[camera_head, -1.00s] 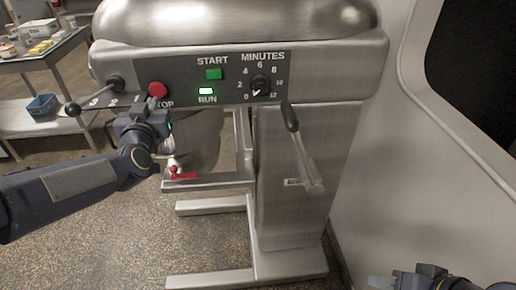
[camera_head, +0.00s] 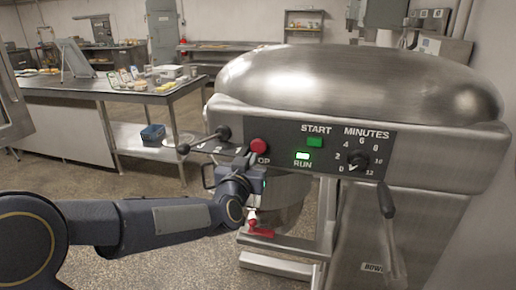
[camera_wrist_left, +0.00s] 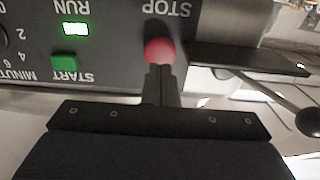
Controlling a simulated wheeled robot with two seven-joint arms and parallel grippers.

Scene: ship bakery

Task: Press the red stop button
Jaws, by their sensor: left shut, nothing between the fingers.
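The red stop button (camera_head: 258,146) is on the dark control panel of the steel mixer, left of the green start button (camera_head: 315,142). My left gripper (camera_head: 236,166) is just below and in front of it, partly covering the STOP label. In the left wrist view the red button (camera_wrist_left: 159,51) is right at the tips of my shut, empty left fingers (camera_wrist_left: 160,72). I cannot tell whether they touch it or press it in. The green RUN lamp (camera_head: 302,156) is lit, also in the left wrist view (camera_wrist_left: 75,29). My right gripper is out of view.
The minutes dial (camera_head: 357,160) is right of the start button. A ball-ended lever (camera_head: 222,133) sticks out left of the red button, and another lever (camera_head: 388,200) hangs at the right. A red handle (camera_head: 260,226) sits below. A worktable (camera_head: 120,92) stands behind left.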

